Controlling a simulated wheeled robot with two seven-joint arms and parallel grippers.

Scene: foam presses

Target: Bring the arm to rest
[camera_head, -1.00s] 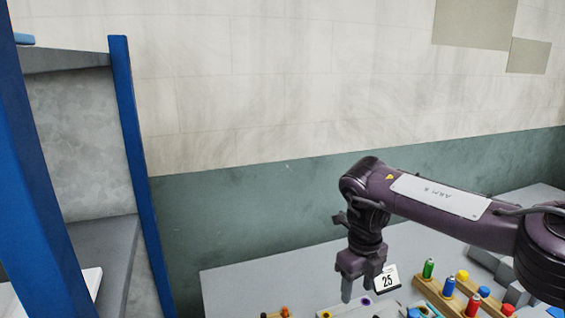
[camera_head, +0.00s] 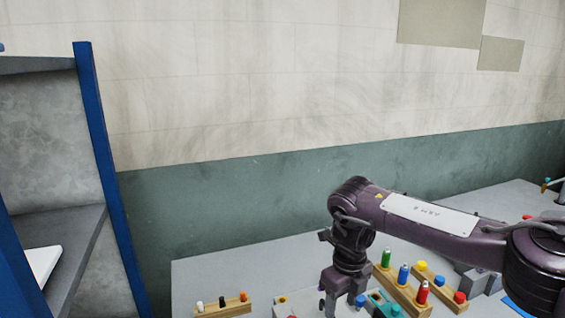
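My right arm enters from the right, its purple-grey links bent down at the wrist. My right gripper (camera_head: 337,303) points down low over the grey table, in front of a wooden rack. Its fingertips are small and partly cut by the bottom edge, so its opening and any contact are unclear. My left gripper is not in view.
The table (camera_head: 215,268) holds a rack (camera_head: 232,308) with small pegs at the front left. Green (camera_head: 386,259), blue (camera_head: 403,273) and red (camera_head: 422,292) bottles stand in a wooden rack near the gripper. A blue-framed shelf (camera_head: 100,160) stands left. The table's back left is clear.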

